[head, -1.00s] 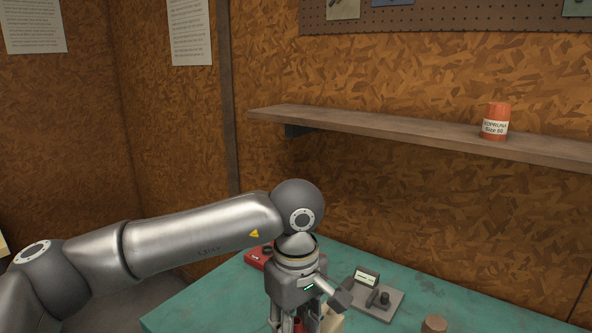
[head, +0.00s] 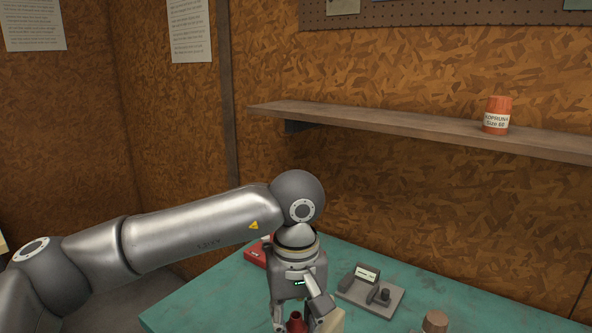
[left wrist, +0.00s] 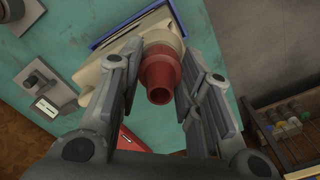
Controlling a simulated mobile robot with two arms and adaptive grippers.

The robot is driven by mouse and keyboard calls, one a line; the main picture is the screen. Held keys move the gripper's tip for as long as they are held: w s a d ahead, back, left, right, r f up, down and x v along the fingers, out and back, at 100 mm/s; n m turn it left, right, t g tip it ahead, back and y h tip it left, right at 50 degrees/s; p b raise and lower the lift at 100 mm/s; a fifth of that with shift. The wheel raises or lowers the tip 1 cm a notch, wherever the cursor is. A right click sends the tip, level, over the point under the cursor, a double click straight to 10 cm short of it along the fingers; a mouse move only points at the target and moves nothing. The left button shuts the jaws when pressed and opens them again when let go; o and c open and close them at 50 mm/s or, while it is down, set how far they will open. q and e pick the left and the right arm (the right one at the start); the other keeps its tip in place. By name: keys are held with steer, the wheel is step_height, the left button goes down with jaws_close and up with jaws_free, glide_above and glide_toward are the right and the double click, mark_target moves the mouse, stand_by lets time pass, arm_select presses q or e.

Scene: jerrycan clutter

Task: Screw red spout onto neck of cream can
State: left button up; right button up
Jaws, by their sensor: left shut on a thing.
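The red spout (left wrist: 160,73) is between the fingers of my left gripper (left wrist: 157,92), which is shut on it, in the left wrist view. The cream can (left wrist: 106,74) is directly behind the spout; the neck is hidden, so I cannot tell how far the spout is threaded on. In the head view my left gripper (head: 297,322) points down at the bottom edge, with the spout (head: 297,319) between its fingers. A cream corner of the can (head: 333,322) shows beside it. My right gripper is not in view.
A grey device with a display (head: 370,285) stands right of the gripper on the green table (head: 210,295). A round tan piece (head: 435,321) is farther right, and a red object (head: 257,253) is behind the arm. An orange tin (head: 497,115) stands on the shelf (head: 400,130).

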arm_select(q)
steer(key=shift+f+m, duration=0.1)
steer(key=shift+m, duration=0.9)
steer(key=m+b, duration=0.1)
steer(key=m, duration=0.2)
steer(key=o, duration=0.7)
steer(key=shift+r+p, duration=1)
steer(key=shift+r, duration=0.6)
steer(key=shift+o, duration=0.4)
